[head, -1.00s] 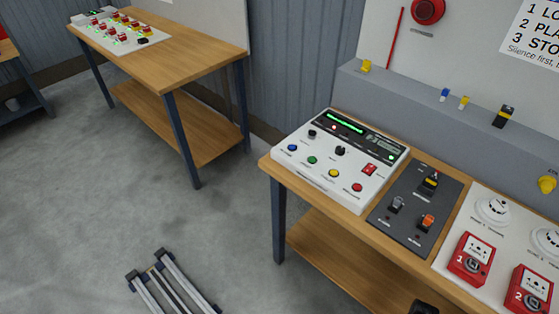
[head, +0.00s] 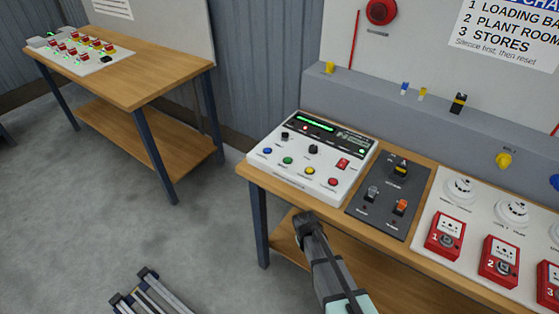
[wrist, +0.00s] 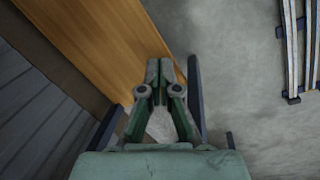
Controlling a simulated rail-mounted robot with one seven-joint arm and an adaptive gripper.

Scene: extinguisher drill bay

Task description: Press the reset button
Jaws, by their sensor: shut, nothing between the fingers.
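A white sloped control panel (head: 314,154) lies on the near wooden bench in the head view. It has a row of round buttons: a blue button (head: 267,151), a green button (head: 288,160), a yellow button (head: 310,171) and a red button (head: 333,182). Their labels are too small to read, so I cannot tell which is the reset button. My gripper (wrist: 158,68) is shut and empty in the wrist view, over a wooden surface's edge and the floor. In the head view part of my arm rises from the bottom, in front of the bench. The panel is not seen in the wrist view.
Right of the panel are a dark switch plate (head: 388,195) and red call points (head: 445,236). A grey ledge (head: 400,105) runs behind. Another bench (head: 125,70) with a button board stands at the left. Metal rails (head: 150,292) lie on the floor.

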